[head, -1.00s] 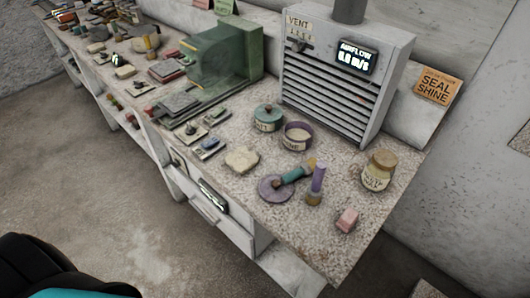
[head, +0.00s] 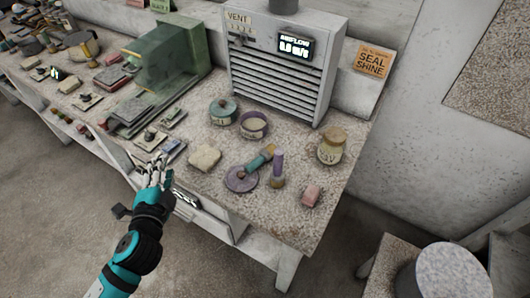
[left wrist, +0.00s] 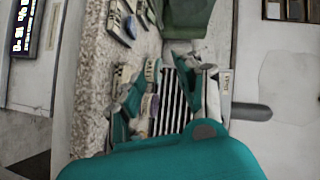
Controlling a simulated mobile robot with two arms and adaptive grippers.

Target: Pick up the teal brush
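The teal brush (head: 261,157) lies tilted in the head view, with its brown end on a round purple disc (head: 239,179) on the speckled worktop. A purple brush (head: 278,168) stands upright just right of it. My left gripper (head: 154,168) is at the worktop's front edge, left of the teal brush and well apart from it. Its pale fingers look spread and hold nothing. In the left wrist view the fingers (left wrist: 165,95) also stand apart; I cannot pick out the brush there. My right gripper is not in view.
A pale block (head: 205,157) lies between my left gripper and the brush. A teal-lidded jar (head: 222,113), a purple bowl (head: 253,125), a yellowish jar (head: 331,147) and a pink block (head: 311,196) stand around. The grey vent box (head: 285,65) rises behind.

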